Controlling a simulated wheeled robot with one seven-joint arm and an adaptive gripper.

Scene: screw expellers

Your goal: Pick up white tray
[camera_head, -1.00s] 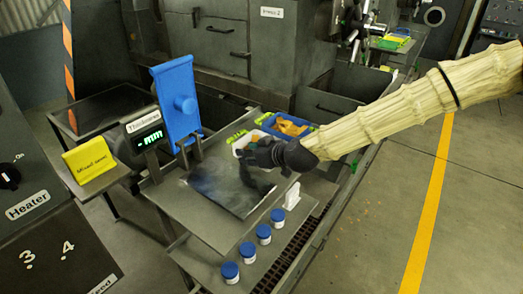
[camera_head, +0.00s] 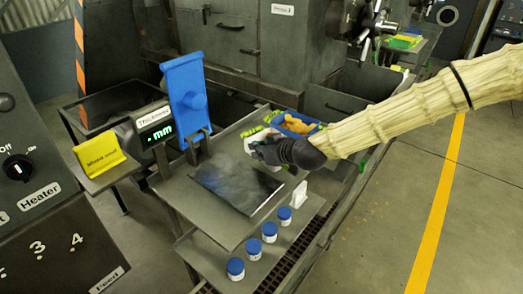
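The white tray (camera_head: 253,146) is on the bench near the green-handled blue tray, and only part of its pale rim shows. My dark gripper (camera_head: 262,151) is at the tray, covering much of it. The fingers are small and dark and overlap the tray, so I cannot tell whether they are open, shut or touching it.
A blue tray (camera_head: 298,125) with orange contents lies just behind. A blue panel (camera_head: 185,95) stands at left by the thickness display (camera_head: 158,127). Several blue-lidded jars (camera_head: 269,232) and a white stand (camera_head: 299,194) line the front shelf. A dark sheet (camera_head: 235,183) lies on the bench.

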